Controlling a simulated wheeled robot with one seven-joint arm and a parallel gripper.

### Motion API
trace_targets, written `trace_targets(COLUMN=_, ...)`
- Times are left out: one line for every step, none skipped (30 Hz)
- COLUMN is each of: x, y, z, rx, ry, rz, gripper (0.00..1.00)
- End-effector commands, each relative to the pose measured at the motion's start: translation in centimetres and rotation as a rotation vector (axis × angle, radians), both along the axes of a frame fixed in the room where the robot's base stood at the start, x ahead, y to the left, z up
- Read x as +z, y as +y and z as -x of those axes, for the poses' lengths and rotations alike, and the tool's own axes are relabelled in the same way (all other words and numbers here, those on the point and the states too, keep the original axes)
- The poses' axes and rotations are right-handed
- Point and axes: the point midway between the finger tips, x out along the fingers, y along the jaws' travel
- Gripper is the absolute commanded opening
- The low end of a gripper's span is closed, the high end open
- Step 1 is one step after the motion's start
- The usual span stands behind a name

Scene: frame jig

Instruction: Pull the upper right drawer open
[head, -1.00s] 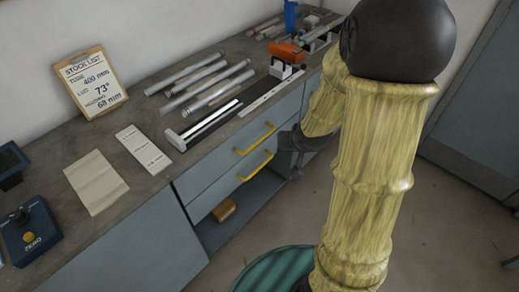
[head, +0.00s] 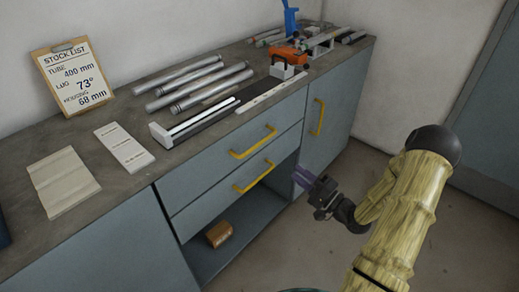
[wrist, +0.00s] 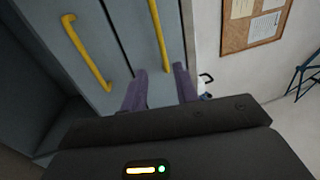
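Two grey-blue drawers sit one above the other under the bench top. The upper drawer (head: 215,163) has a yellow bar handle (head: 253,141) and is shut. The lower drawer (head: 215,199) is also shut, with its own yellow handle (head: 254,176). My gripper (head: 301,177) is to the right of and lower than the upper handle, apart from it, with purple fingers pointing toward the cabinet. The wrist view looks rolled; two yellow handles show, the right one (wrist: 158,35) seemingly the upper drawer's. My gripper's fingers (wrist: 161,85) are spread, with nothing between them.
A cabinet door (head: 335,125) with an upright yellow handle (head: 319,117) is right of the drawers. Below them is an open shelf with a brown block (head: 219,234). Tubes (head: 205,84) and a clipboard (head: 74,75) are on the bench. The floor at right is clear.

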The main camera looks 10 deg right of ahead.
Motion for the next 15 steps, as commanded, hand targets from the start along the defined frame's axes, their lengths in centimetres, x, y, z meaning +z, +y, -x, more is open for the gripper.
trace_targets(x=0.1, y=0.0, z=0.0, rx=0.000, ry=0.000, rz=0.002, gripper=0.30)
trace_targets(x=0.1, y=0.0, z=0.0, rx=0.000, ry=0.000, rz=0.003, gripper=0.30)
trace_targets(x=0.1, y=0.0, z=0.0, rx=0.000, ry=0.000, rz=0.003, gripper=0.30)
trace_targets(x=0.1, y=0.0, z=0.0, rx=-0.001, ry=0.001, rz=0.004, gripper=0.30)
trace_targets(x=0.1, y=0.1, z=-0.1, rx=-0.001, ry=0.001, rz=0.004, gripper=0.30)
trace_targets(x=0.1, y=0.1, z=-0.1, rx=-0.001, ry=0.001, rz=0.004, gripper=0.30)
trace_targets(x=0.1, y=0.1, z=-0.2, rx=0.000, ry=0.001, rz=0.004, gripper=0.30)
trace_targets(x=0.1, y=0.2, z=-0.3, rx=0.000, ry=0.000, rz=0.005, gripper=0.30)
trace_targets(x=0.2, y=0.4, z=-0.5, rx=0.000, ry=0.000, rz=0.005, gripper=0.30)
trace_targets(x=0.2, y=0.5, z=-0.7, rx=0.000, ry=-0.001, rz=0.006, gripper=0.30)
trace_targets(x=0.3, y=0.7, z=-0.9, rx=0.001, ry=-0.001, rz=0.006, gripper=0.30)
trace_targets(x=0.4, y=1.0, z=-1.2, rx=0.002, ry=-0.002, rz=0.006, gripper=0.30)
trace_targets(x=0.5, y=1.2, z=-1.5, rx=0.002, ry=-0.002, rz=0.006, gripper=0.30)
trace_targets(x=0.5, y=1.4, z=-1.9, rx=0.001, ry=-0.001, rz=0.007, gripper=0.30)
trace_targets(x=0.6, y=1.8, z=-2.4, rx=0.003, ry=-0.002, rz=0.007, gripper=0.30)
